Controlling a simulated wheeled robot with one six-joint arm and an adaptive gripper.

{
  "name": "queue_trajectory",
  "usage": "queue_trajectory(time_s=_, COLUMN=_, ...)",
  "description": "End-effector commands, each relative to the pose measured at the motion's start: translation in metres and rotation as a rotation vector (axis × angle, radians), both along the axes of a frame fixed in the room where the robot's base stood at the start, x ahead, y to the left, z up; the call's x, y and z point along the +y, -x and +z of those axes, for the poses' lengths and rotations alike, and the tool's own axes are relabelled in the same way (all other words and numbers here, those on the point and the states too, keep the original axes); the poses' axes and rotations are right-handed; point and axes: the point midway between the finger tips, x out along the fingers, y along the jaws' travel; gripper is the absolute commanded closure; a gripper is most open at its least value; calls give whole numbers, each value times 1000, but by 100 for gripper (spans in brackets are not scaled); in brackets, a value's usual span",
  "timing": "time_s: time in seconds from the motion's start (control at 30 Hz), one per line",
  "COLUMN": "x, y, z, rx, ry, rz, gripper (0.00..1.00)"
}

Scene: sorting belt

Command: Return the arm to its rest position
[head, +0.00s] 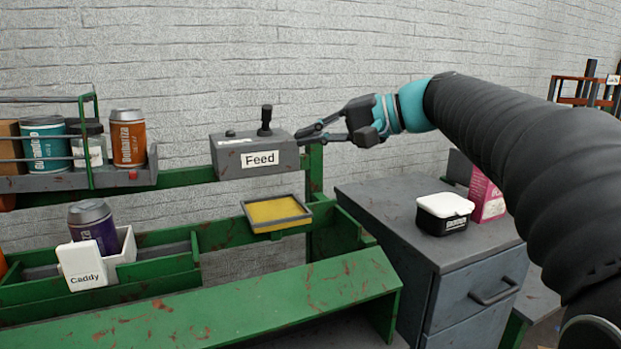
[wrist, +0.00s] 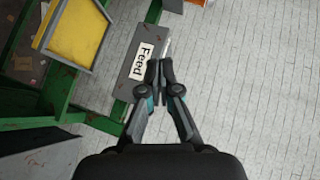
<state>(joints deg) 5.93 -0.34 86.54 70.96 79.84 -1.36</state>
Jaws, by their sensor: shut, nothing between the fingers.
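My gripper (head: 312,131) is shut and empty. In the head view its fingertips are at the right end of the grey Feed box (head: 255,160), and I cannot tell whether they touch it. My black-sleeved arm reaches in from the right. In the wrist view the shut fingers (wrist: 160,68) point up the picture, beside the Feed box (wrist: 139,72). A black lever (head: 265,121) stands upright on top of the box.
A yellow-bottomed tray (head: 277,226) sits below the box. A white Caddy holder (head: 125,255) with a purple can (head: 93,226) stands at left. Several containers line the upper shelf (head: 75,182). A grey cabinet (head: 400,225) bears a white-lidded tub (head: 444,214) and a pink box (head: 485,195).

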Motion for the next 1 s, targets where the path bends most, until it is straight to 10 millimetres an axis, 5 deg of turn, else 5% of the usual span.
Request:
queue_trajectory(time_s=0.27, x=-30, y=85, z=-122, rx=35, ry=405, rz=-123, gripper=100)
queue_trajectory(time_s=0.6, x=-102, y=188, z=-259, rx=-29, ry=898, rz=-185, gripper=100)
queue_trajectory(time_s=0.8, x=-140, y=231, z=-316, rx=-101, ry=1122, rz=-176, gripper=100)
queue_trajectory(time_s=1.0, x=-157, y=245, z=-336, rx=-137, ry=1213, rz=-164, gripper=100)
